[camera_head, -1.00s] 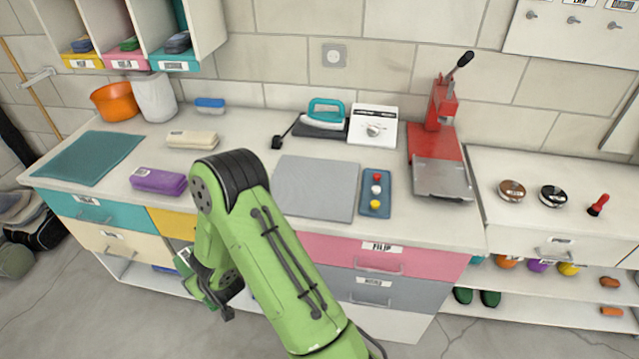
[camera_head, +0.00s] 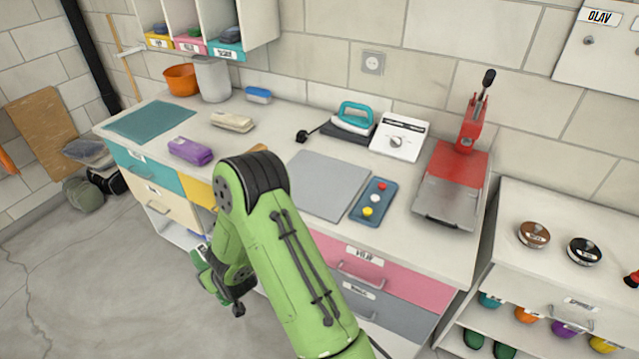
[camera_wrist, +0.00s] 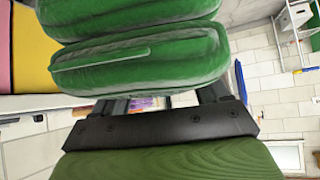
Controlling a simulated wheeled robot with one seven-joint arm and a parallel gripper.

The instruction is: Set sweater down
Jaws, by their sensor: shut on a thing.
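A folded green sweater (camera_wrist: 140,58) fills the upper part of the wrist view, in two thick soft layers. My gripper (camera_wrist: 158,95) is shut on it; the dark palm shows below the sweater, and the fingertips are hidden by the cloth. In the head view my arm hangs low in front of the workbench (camera_head: 285,130), and its end is mostly hidden behind my own arm links. The held sweater is hard to make out there.
The bench carries a purple folded cloth (camera_head: 190,150), a cream folded cloth (camera_head: 232,121), a teal mat (camera_head: 150,119), a grey plate (camera_head: 325,185), a button box (camera_head: 373,201), an iron (camera_head: 353,118) and a red press (camera_head: 460,165). Cubbies (camera_head: 265,22) hang above at left.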

